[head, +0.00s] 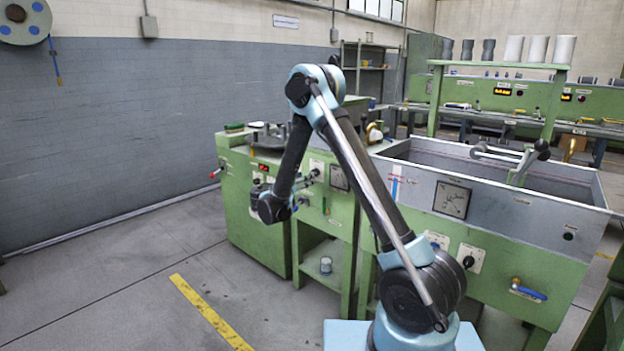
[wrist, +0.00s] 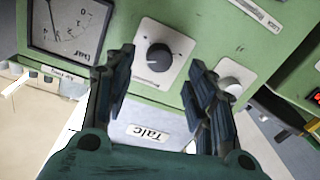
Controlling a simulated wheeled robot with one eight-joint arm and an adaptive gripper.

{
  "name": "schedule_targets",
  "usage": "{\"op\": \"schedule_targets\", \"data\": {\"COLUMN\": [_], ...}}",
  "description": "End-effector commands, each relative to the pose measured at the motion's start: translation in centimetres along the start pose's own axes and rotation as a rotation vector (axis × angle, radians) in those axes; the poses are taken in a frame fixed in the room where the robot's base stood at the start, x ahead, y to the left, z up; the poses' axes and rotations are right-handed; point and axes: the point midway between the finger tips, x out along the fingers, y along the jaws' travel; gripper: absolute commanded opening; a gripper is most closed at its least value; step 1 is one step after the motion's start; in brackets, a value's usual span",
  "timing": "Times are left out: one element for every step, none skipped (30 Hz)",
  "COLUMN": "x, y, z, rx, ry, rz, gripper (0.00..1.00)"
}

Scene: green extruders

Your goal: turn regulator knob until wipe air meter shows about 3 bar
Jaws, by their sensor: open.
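The regulator knob (wrist: 159,57) is a dark round dial on a white plate on the green panel. My gripper (wrist: 160,78) is open, its two dark fingers on either side of the knob in the picture, holding nothing. I cannot tell how far the fingertips are from the panel. A square white meter marked "bar" (wrist: 72,25) shows tilted at the upper left of the wrist view, partly cut off. Its thin needle is visible, but I cannot read its value surely. In the head view my gripper (head: 308,180) reaches the green machine, left of the square meter (head: 339,177).
A lighter knob (wrist: 230,82) sits right of the right finger. A "Talc" label (wrist: 148,132) shows below the panel, between the fingers. The grey water bath (head: 500,190) with another square gauge (head: 452,200) stands at right. Floor at left is clear.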

Motion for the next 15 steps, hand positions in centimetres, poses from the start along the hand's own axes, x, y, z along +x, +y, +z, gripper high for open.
{"op": "schedule_targets", "data": {"x": [1.0, 1.5, 2.1, 2.6, 3.0, 3.5, 3.9, 4.2, 4.5, 4.8, 5.0, 5.2, 5.4, 5.5, 5.5], "y": [0.1, 0.1, 0.1, 0.1, 0.1, 0.1, 0.0, 0.0, 0.0, 0.0, 0.0, 0.0, 0.0, 0.0, 0.0], "z": [0.0, 0.0, 0.0, 0.0, 0.0, 0.0, 0.0, 0.0, 0.0, 0.0, 0.0, 0.0, 0.0, 0.0, 0.0], "rx": [0.0, 0.0, 0.0, 0.0, 0.0, 0.0, 0.0, 0.0, 0.0, 0.0, 0.0, 0.0, 0.0, 0.0, 0.0], "ry": [-0.001, -0.001, 0.0, 0.0, -0.001, -0.001, 0.0, 0.0, 0.0, 0.0, 0.0, 0.0, 0.0, 0.0, 0.0], "rz": [0.004, 0.004, 0.002, 0.002, 0.003, 0.003, 0.002, 0.001, 0.001, 0.002, 0.002, 0.002, 0.002, 0.001, 0.001], "gripper": [0.51, 0.51, 0.51, 0.51, 0.51, 0.51, 0.51, 0.51, 0.51, 0.51, 0.51, 0.51, 0.51, 0.51, 0.51]}}
